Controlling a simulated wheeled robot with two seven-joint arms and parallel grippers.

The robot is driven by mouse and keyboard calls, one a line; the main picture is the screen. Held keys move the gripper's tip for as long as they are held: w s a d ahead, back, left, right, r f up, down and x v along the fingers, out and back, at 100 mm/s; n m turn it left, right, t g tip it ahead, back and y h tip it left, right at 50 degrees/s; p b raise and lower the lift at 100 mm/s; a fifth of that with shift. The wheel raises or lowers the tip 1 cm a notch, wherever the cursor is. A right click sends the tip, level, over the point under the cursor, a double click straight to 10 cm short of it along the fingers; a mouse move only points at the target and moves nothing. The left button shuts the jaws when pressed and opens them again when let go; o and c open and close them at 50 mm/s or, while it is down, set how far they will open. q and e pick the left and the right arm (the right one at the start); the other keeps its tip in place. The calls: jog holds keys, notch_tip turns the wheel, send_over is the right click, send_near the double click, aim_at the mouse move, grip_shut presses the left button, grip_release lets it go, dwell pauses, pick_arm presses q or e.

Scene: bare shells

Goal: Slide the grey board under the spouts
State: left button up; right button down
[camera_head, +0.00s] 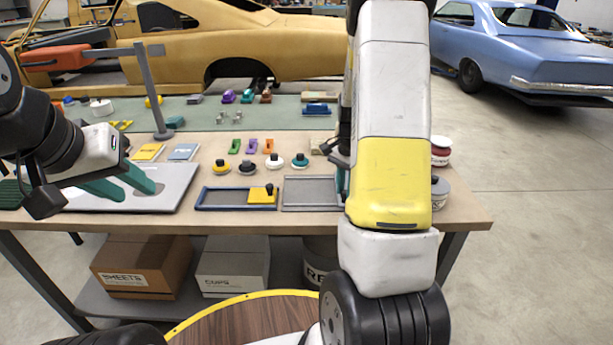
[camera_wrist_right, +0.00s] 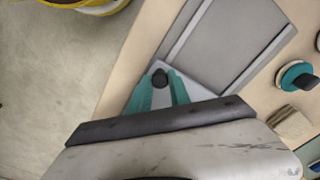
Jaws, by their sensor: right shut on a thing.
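A grey framed tray (camera_head: 312,180) lies near the table's front edge, right of centre. In the right wrist view, a light grey piece with a black knob (camera_wrist_right: 160,78) sits at this tray's (camera_wrist_right: 222,45) near end. My right gripper (camera_wrist_right: 161,88) has its teal fingers shut on the knob; in the head view my right arm mostly hides it. A large light grey board (camera_head: 178,188) lies flat at the table's left. My left gripper (camera_head: 137,191) is open over it, fingers apart and empty. I cannot make out the spouts with certainty.
A blue framed tray (camera_head: 222,207) with a yellow knobbed piece (camera_head: 262,195) lies left of the grey tray. Several round knobbed pieces stand behind both. A grey post (camera_head: 150,90) rises at the back left. Jars (camera_head: 440,151) stand at the right edge.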

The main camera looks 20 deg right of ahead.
jog(key=shift+s+d, duration=0.25)
jog(key=shift+d, duration=0.6)
jog(key=shift+s+d, duration=0.2)
jog(key=shift+d, duration=0.75)
jog(key=c, duration=1.2)
grip_release()
jog(key=shift+r, duration=0.3)
notch_tip(320, 180, up, 7)
jog(key=shift+r, duration=0.15)
